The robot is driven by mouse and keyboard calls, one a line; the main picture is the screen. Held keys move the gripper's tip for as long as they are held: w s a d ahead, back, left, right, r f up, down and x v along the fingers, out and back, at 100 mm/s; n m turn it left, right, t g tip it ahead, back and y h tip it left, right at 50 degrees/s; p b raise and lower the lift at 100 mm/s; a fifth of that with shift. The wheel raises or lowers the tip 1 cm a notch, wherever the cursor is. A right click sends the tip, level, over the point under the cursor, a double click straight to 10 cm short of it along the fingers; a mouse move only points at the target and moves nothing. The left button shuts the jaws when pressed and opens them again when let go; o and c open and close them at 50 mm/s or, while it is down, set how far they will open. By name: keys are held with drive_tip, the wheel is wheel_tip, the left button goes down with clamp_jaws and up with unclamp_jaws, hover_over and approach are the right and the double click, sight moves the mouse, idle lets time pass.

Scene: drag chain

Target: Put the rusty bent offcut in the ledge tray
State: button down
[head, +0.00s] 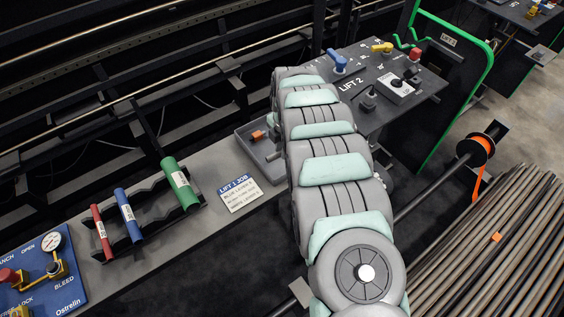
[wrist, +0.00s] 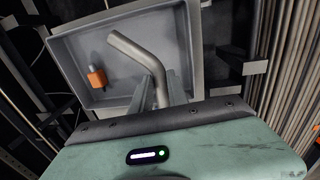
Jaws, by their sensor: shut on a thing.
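The bent offcut (wrist: 143,52), a dull grey-brown bent tube, shows in the wrist view between the fingers of my gripper (wrist: 158,92). My gripper is shut on its lower part, and the bent free end points up and left. The offcut appears over the ledge tray (wrist: 72,58), a shallow grey tray with a raised rim; I cannot tell whether it touches the floor of the tray. In the head view the ledge tray (head: 243,136) is partly hidden behind my arm, and my gripper is hidden too.
An orange-and-grey piece (wrist: 97,77) lies in the left part of the tray. A job card (head: 239,194) and a rack with red, blue and green tubes (head: 180,184) sit on the ledge. The LIFT 2 control panel (head: 425,85) stands behind the tray. Long rods (head: 500,245) lie at right.

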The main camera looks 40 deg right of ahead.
sight(282, 165)
drive_tip(key=shift+f, duration=3)
drive_tip(key=shift+b, duration=0.3)
drive_tip(key=shift+f, duration=0.2)
drive_tip(key=c, duration=1.3)
unclamp_jaws()
drive_tip(key=r, duration=0.4)
drive_tip(key=s+r+p, duration=0.1)
drive_tip(key=r, duration=0.3)
drive_tip(key=r+p, duration=0.1)
drive_tip(key=r, duration=0.3)
drive_tip(key=shift+s+r, duration=0.15)
